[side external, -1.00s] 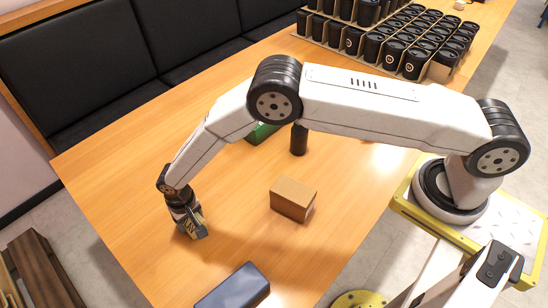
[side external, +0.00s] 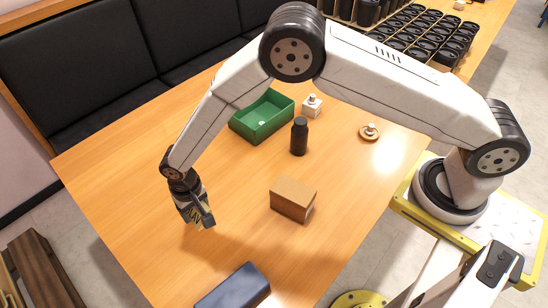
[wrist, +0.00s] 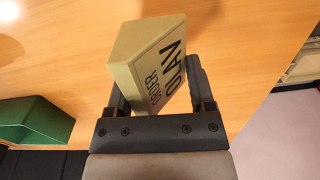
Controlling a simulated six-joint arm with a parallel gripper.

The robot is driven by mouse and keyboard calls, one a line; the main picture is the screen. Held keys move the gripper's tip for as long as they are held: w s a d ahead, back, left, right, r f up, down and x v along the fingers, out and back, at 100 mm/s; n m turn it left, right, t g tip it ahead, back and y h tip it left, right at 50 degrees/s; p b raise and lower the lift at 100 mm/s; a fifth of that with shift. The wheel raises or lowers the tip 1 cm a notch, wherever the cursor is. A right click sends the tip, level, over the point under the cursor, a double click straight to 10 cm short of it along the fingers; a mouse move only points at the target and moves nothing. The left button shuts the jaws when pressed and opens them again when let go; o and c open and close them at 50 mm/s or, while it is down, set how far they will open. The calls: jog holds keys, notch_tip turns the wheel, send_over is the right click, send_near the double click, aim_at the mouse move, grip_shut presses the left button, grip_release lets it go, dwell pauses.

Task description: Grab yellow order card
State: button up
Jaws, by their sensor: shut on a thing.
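The yellow order card (wrist: 150,62) is a thick, dull yellow block with dark lettering, including "ORDER", on one face. In the wrist view it sits between the two fingers of my gripper (wrist: 155,92), tilted, with its far end sticking out past them. In the side view my gripper (side external: 199,216) points down over the left part of the wooden table, and the card (side external: 190,213) shows as a small yellowish patch between its fingers. My gripper is shut on the card. The fingers hide part of it.
A brown box (side external: 293,199) stands right of my gripper, with a dark blue case (side external: 233,290) at the front. Behind are a green open bin (side external: 262,130), a black bottle (side external: 299,137), a small white bottle (side external: 312,106) and a round wooden piece (side external: 369,133). Black cups (side external: 419,35) fill the back.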

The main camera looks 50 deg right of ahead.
jog(key=s+d+r, duration=0.5)
jog(key=s+r, duration=0.1)
jog(key=s, duration=0.3)
jog(key=shift+s+r, duration=0.2)
jog(key=shift+s, duration=0.2)
dwell(0.5)
